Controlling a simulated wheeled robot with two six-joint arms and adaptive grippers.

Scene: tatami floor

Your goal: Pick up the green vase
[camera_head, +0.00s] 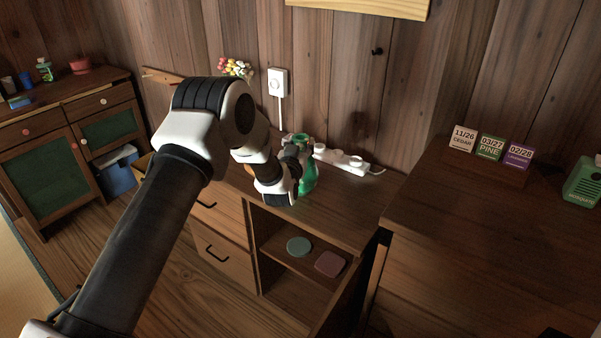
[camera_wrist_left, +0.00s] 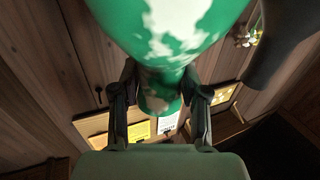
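The green vase (camera_head: 309,179) is at the back of the wooden desk, partly hidden behind my left gripper (camera_head: 293,172). Its rim shows just above the gripper. In the left wrist view the vase (camera_wrist_left: 165,30) is green with white patches and appears upside down, its wide body at the top. My left gripper (camera_wrist_left: 160,85) has one finger on each side of its narrow neck, and both fingertips appear to touch it. I cannot tell whether the vase's base rests on the desk. My right gripper is not in view.
A white power strip (camera_head: 342,160) lies just right of the vase. Flowers (camera_head: 236,68) stand behind my left arm. The desk top (camera_head: 345,210) is clear in front. Date cards (camera_head: 490,147) and a green device (camera_head: 583,182) stand on the right cabinet. Two coasters lie on the shelf below.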

